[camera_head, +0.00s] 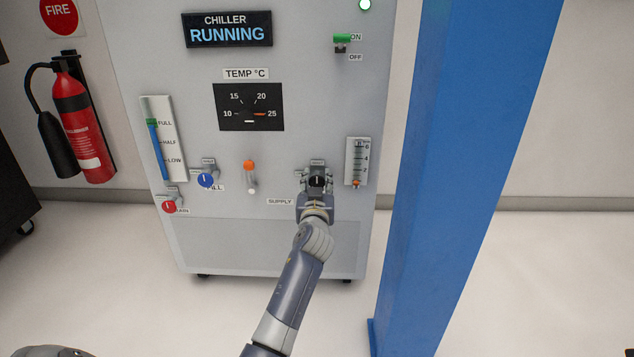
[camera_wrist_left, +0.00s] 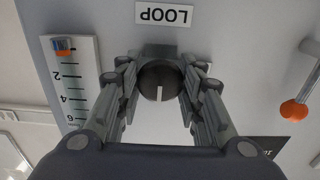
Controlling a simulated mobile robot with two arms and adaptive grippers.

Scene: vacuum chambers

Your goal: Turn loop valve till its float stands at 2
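The loop valve is a dark round knob with a white line, low on the right of the chiller front (camera_head: 230,60). In the left wrist view, the knob (camera_wrist_left: 160,82) is below the LOOP label (camera_wrist_left: 164,14), with its line pointing down the picture. My left gripper (camera_head: 317,182) has a finger on each side of the knob and looks closed onto it. The flow gauge (camera_head: 358,152) is right of the valve. Its orange float (camera_head: 356,183) sits at the bottom, below the 2 mark; the float (camera_wrist_left: 62,46) also shows in the wrist view. My right gripper is out of view.
An orange-tipped supply lever (camera_head: 249,166), a blue fill knob (camera_head: 206,180) and a red drain knob (camera_head: 169,206) are left of the valve. A blue column (camera_head: 460,150) stands close on the right. A fire extinguisher (camera_head: 80,125) hangs at the left.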

